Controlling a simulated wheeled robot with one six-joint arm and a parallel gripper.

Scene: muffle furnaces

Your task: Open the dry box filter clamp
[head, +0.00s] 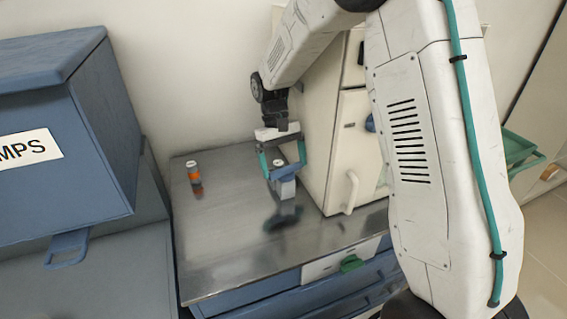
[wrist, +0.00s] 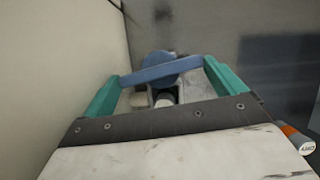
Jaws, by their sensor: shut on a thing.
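My gripper (head: 284,168) points down over the metal worktop, close to the left side of a cream cabinet. Its two teal fingers are shut on a blue bar, the filter clamp (head: 287,173), which spans between the fingertips. In the wrist view the clamp (wrist: 155,73) lies slightly tilted across the gripper (wrist: 162,72). Below it is a small grey block, apparently the filter body (head: 286,190), with a white round piece (wrist: 165,98) showing between the fingers. A rounded blue part shows behind the bar. Whether the block touches the worktop is hard to tell.
The cream cabinet (head: 345,135) with a pale handle (head: 352,192) stands right of my gripper. An orange-and-white bottle (head: 194,178) stands left on the worktop (head: 225,245). A blue cabinet (head: 55,170) is at far left. The worktop's front left is clear.

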